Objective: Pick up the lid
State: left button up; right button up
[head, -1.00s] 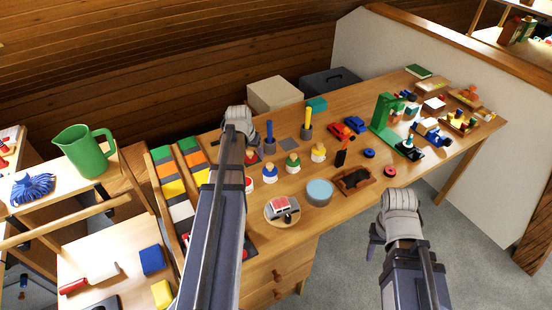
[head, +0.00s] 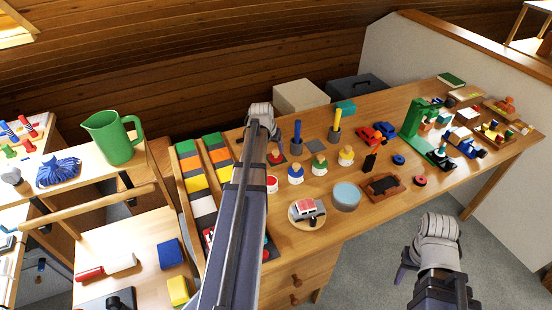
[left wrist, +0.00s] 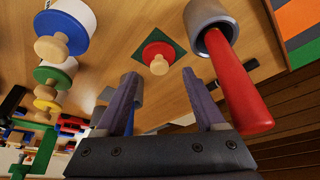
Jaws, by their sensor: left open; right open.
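The red lid (head: 276,157), a red disc with a round wooden knob, lies on the desk just right of my left arm in the head view. In the left wrist view the red lid (left wrist: 157,52) sits on a dark green square (left wrist: 172,41), its knob towards the camera. My left gripper (left wrist: 163,92) is open and empty, with the lid beyond and between its fingertips, apart from them. My right gripper (head: 404,272) is in front of the desk, away from the lid.
A red peg (left wrist: 238,85) in a grey holder stands close beside the left gripper. Jars with blue (head: 295,170), green (head: 319,162) and yellow (head: 346,154) knobbed lids stand nearby. A sorting tray (head: 191,163) is to the left, a light-blue round tin (head: 346,196) to the right.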

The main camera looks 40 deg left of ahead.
aim_at(276, 152)
pick_arm(q)
jog(key=b+x, duration=0.2)
jog(key=w+b+x, duration=0.1)
jog(key=b+x, duration=0.1)
jog(key=x, duration=0.1)
jog(key=shift+r, duration=0.1)
jog(key=shift+r, duration=0.1)
grip_shut()
dwell(0.4)
